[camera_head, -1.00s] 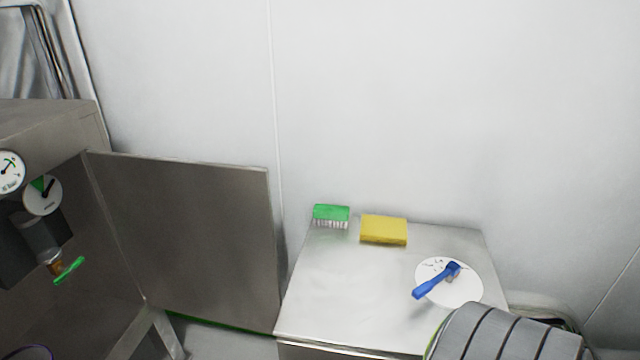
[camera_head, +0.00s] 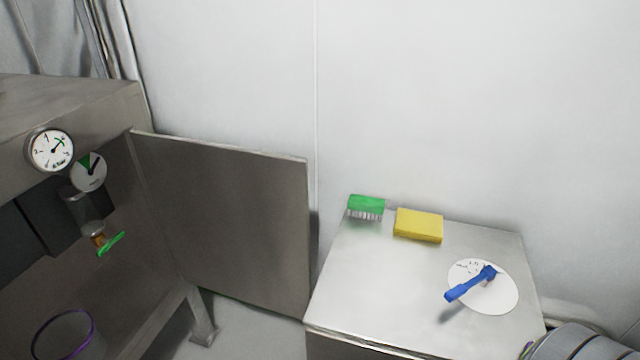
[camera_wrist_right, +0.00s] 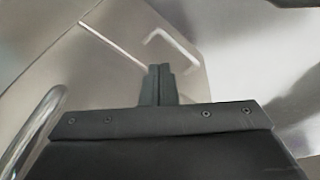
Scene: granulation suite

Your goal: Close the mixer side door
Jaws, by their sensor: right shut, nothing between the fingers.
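The mixer side door (camera_head: 228,222) is a flat grey metal panel in the head view. It stands open, swung out from the right edge of the mixer housing (camera_head: 75,100), and its free edge is close to the steel bench. The inside of the housing shows gauges and a green-handled valve. My right gripper (camera_wrist_right: 158,84) shows in the right wrist view with its dark fingers together and nothing between them. A grey metal panel with a bent handle lies behind it; I cannot tell which panel this is. My left gripper is not in view.
A steel bench (camera_head: 390,285) stands right of the door, holding a green brush (camera_head: 366,206), a yellow sponge (camera_head: 418,225) and a white disc (camera_head: 500,298) with a blue tool (camera_head: 470,284). A pale wall closes off the back. Some floor shows below the door.

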